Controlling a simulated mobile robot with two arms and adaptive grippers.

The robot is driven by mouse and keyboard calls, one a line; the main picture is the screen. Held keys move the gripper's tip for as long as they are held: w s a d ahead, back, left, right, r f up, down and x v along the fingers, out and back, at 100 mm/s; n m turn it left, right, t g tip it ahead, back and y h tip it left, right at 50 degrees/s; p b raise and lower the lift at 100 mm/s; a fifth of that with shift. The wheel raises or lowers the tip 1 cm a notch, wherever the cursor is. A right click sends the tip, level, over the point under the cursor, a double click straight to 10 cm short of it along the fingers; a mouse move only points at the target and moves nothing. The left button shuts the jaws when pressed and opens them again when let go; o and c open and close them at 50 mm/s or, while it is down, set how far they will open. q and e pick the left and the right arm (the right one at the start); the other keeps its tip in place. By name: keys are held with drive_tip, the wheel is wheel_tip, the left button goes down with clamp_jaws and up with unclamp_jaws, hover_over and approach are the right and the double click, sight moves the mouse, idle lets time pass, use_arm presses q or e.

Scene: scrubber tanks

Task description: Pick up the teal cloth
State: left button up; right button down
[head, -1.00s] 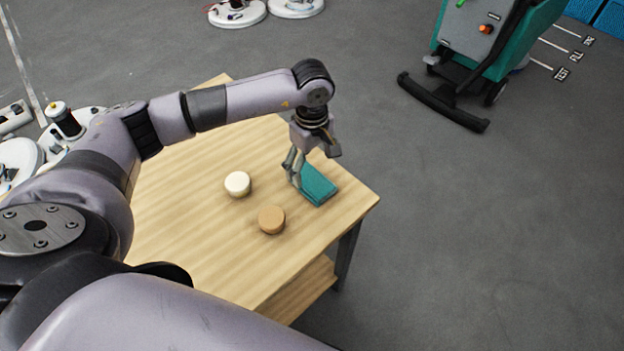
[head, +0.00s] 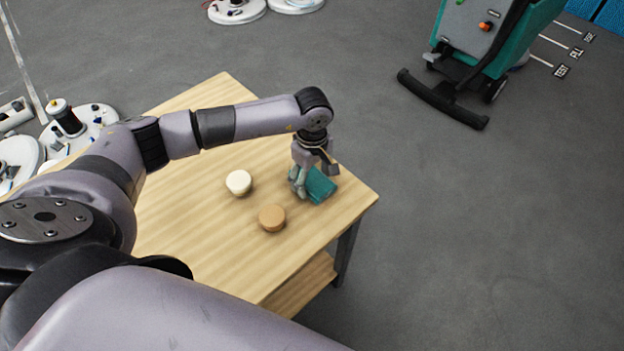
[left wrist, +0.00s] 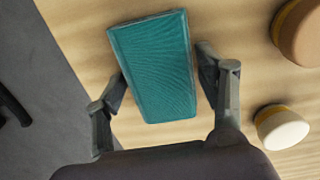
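The teal cloth (head: 320,186), a folded rectangular pad, lies on the wooden table near its right corner. In the left wrist view, the cloth (left wrist: 155,65) is between the two fingers of my left gripper (left wrist: 160,73). The left finger is at or very near its left edge; a narrow gap seems to show at the right finger. In the head view, my left gripper (head: 307,185) points down at the cloth and hides part of it. It looks open around the cloth; contact is hard to judge. My right gripper is not in view.
On the wooden table (head: 190,225), a cream round piece (head: 239,182) and a tan round piece (head: 272,218) stand left of and in front of the cloth. A teal scrubber machine (head: 480,50) stands on the grey floor beyond. The table's right edge is close to the cloth.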

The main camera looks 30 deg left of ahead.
sight(312, 177)
use_arm(q)
drive_tip(key=c, duration=0.6)
drive_tip(key=shift+c, duration=0.2)
drive_tip(key=shift+r, duration=0.5)
wheel_tip(312, 177, up, 19)
drive_tip(key=b, duration=0.2)
